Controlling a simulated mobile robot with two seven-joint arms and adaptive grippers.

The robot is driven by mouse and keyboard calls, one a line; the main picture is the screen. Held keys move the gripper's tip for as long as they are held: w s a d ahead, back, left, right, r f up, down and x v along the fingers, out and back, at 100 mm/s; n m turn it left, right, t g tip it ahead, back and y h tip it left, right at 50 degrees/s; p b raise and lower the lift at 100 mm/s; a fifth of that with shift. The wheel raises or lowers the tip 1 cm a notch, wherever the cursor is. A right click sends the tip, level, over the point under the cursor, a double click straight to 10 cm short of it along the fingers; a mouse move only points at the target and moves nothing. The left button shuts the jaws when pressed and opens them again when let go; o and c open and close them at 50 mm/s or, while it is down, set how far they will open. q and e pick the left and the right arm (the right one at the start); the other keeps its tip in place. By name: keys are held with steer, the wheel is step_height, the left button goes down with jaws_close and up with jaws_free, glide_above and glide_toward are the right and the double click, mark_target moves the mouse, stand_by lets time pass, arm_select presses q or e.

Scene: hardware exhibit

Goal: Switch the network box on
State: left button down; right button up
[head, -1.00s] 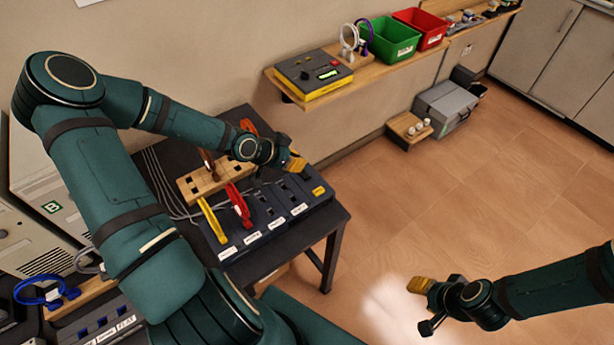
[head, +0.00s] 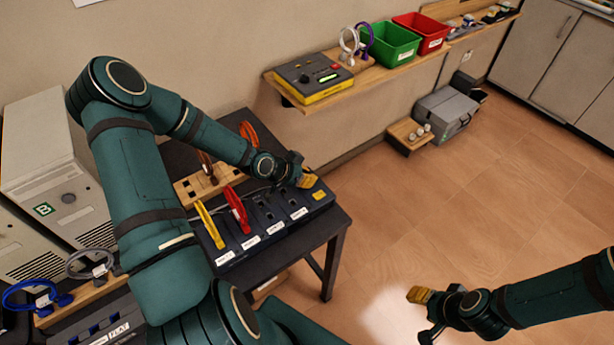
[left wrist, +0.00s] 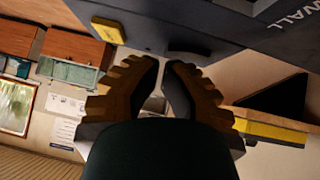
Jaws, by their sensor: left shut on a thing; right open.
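The network box (head: 272,243) is a long dark box with white labels along its front, on a black table. A yellow cable plug (head: 209,226) and a red one (head: 236,210) stand at its left part. A yellow patch (head: 319,195) marks its right end and also shows in the left wrist view (left wrist: 107,37). My left gripper (head: 306,181) is at that right end. In the left wrist view its fingers (left wrist: 165,68) are nearly together at a dark rounded switch part (left wrist: 190,52) on the box; the contact is mostly hidden. My right gripper (head: 420,295) is open and empty over the floor.
A wooden block with holes (head: 193,190) and an orange cable (head: 249,133) are behind the box. A wall shelf holds a yellow and grey device (head: 313,77), a green bin (head: 391,44) and a red bin (head: 421,32). Beige computer cases (head: 52,150) stand left.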

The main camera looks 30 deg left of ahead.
arm_select(q)
steer(key=shift+f, duration=0.1)
steer(key=shift+d+f+b, duration=0.15)
steer(key=shift+f+b, duration=0.15)
steer(key=shift+s+d+f, duration=0.1)
steer(key=shift+s+f, duration=0.1)
steer(key=shift+s, duration=0.05)
